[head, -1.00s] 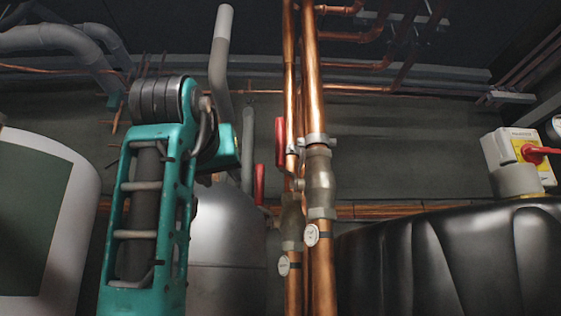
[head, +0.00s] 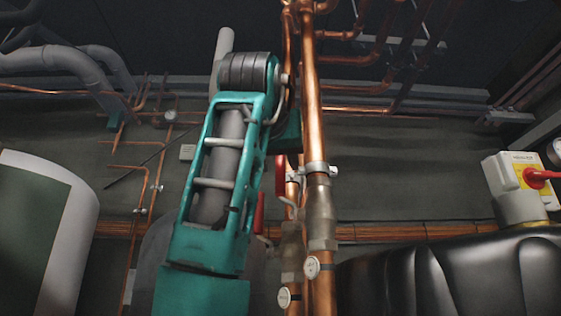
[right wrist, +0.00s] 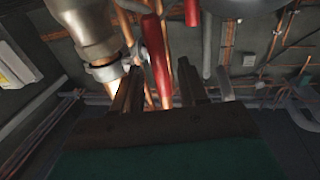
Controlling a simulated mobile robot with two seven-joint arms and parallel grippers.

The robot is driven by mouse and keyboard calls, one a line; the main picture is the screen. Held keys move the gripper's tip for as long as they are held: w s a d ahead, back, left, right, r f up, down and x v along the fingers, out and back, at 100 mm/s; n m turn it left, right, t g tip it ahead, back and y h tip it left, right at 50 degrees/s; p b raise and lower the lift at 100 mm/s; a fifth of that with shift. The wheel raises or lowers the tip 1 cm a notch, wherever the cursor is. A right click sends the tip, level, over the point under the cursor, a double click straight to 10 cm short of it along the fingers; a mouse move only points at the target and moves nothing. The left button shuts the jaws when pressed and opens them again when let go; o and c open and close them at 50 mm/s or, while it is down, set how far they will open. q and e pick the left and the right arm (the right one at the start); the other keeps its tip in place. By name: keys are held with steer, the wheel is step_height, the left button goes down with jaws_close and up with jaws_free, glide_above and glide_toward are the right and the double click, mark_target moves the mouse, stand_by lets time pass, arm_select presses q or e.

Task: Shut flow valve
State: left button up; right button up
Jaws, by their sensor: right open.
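Two copper pipes stand side by side in the head view, each with a metal valve. The front valve (head: 320,212) has an upright red handle (head: 280,175); the rear valve (head: 292,250) has an upright red handle (head: 259,213). Which is the flow valve I cannot tell; the round tags are too small to read. My right arm reaches up left of the pipes, its hand partly hidden behind them. In the right wrist view my right gripper (right wrist: 158,88) is open, with the nearer red handle (right wrist: 156,55) appearing between its fingers. Contact is unclear. My left gripper is not in view.
A black padded tank (head: 450,275) stands at the right, with a yellow-faced red switch (head: 520,172) above it. A white cylinder (head: 75,205) stands at the left. Copper pipes run along the wall and ceiling.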

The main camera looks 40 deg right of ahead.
steer(key=shift+x, duration=1.5)
jaws_close()
